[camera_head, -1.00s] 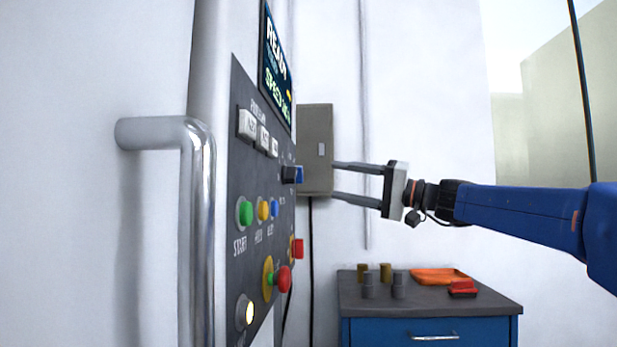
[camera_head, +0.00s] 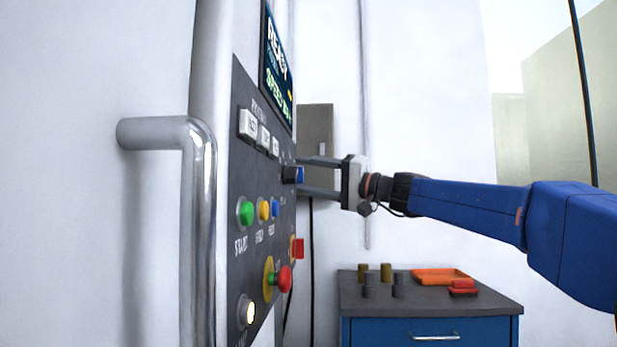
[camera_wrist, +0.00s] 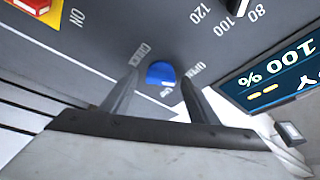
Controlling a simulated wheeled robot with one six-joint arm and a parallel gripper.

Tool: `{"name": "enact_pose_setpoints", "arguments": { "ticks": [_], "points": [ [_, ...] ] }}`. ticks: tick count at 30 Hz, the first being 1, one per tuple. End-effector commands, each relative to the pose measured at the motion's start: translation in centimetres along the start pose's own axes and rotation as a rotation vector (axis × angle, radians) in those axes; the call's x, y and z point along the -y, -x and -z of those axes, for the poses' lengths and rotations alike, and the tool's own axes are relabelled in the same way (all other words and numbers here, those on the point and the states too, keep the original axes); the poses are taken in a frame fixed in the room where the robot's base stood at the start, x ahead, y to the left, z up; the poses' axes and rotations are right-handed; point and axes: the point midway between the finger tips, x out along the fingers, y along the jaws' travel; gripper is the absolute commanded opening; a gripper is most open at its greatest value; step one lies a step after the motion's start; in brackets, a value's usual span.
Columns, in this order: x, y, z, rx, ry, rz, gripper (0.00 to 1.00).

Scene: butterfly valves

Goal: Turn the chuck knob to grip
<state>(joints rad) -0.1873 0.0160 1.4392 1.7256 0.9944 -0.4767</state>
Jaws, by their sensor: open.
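The blue chuck knob (camera_head: 299,175) sticks out from the dark control panel, just behind a black knob in the head view. In the wrist view the blue knob (camera_wrist: 160,73) lies between my two fingers, with an "OPEN" label to its right. My gripper (camera_head: 303,175) is open, with one finger above and one below the knob in the head view. In the wrist view my gripper (camera_wrist: 160,78) has a visible gap between each finger and the knob. Whether the fingertips reach past the knob's face is hard to tell.
The panel also carries a green start button (camera_head: 245,212), a red emergency button (camera_head: 284,279) and a red switch (camera_head: 298,248). A screen (camera_head: 275,68) is above. A metal handle (camera_head: 197,230) stands in front. A blue cabinet (camera_head: 430,330) stands low behind.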

Motion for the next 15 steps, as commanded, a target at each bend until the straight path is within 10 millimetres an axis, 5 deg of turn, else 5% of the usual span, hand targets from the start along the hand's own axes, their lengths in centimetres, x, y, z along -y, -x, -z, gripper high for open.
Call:
{"name": "enact_pose_setpoints", "arguments": {
  "ticks": [1,6,15],
  "points": [
    [0.0,0.01,0.0,0.0,0.0,0.0,0.55],
    [-0.01,0.02,0.0,0.0,0.0,0.0,0.14],
    [0.03,0.03,-0.01,0.0,-0.019,-0.008,0.14]
  ]
}}
